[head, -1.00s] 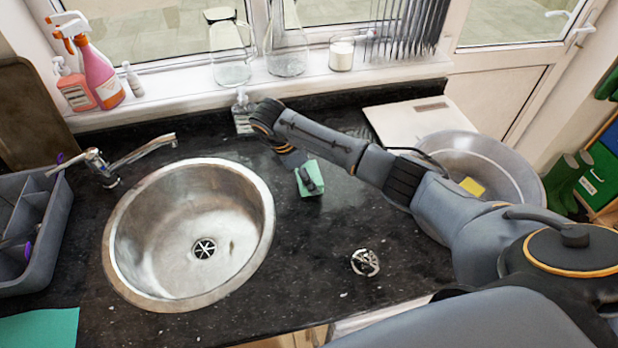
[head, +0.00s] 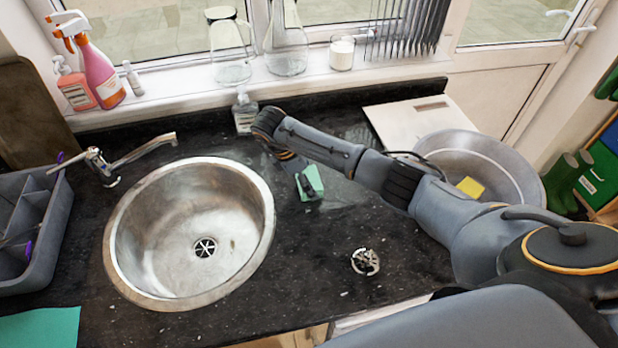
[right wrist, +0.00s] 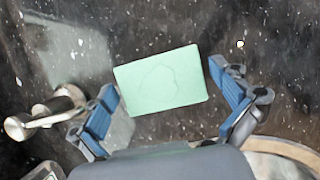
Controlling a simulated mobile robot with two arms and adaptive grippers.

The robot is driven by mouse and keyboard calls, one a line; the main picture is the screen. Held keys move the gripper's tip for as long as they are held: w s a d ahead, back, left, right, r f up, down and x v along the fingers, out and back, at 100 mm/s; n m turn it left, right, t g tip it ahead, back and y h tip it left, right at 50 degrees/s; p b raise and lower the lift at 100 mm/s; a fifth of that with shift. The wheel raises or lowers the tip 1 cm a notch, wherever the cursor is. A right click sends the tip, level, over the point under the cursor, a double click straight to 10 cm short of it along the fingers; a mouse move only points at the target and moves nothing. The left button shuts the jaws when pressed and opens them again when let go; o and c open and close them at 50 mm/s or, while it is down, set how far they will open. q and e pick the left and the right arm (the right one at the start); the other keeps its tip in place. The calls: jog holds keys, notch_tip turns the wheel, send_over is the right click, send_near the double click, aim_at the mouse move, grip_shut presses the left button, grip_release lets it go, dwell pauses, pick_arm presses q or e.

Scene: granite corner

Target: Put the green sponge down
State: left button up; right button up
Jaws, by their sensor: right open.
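The green sponge (head: 315,178) lies on the black granite worktop (head: 330,245), to the right of the round sink. My right gripper (head: 306,190) is over it and hides part of it in the head view. In the right wrist view the sponge (right wrist: 160,80) shows flat between the two blue-padded fingers of the right gripper (right wrist: 162,78). The fingers are spread, with a narrow gap on either side of the sponge. My left gripper is in neither view.
The steel sink (head: 160,250) is left of the sponge, with a tap (head: 140,152) behind it. A soap bottle (head: 245,113) stands behind my right arm. A round strainer (head: 365,262) lies nearer the front. A grey basin (head: 500,165) with a yellow sponge (head: 470,187) is at right.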

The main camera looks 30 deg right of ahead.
jog(key=b+v, duration=0.1)
jog(key=v, duration=0.5)
jog(key=shift+w+a+r+b, duration=0.1)
jog(key=shift+a+r+b, duration=0.05)
jog(key=shift+r+b, duration=0.25)
jog(key=p+v, duration=0.2)
jog(key=v, duration=0.3)
jog(key=shift+r, duration=0.25)
jog(key=shift+f, duration=0.1)
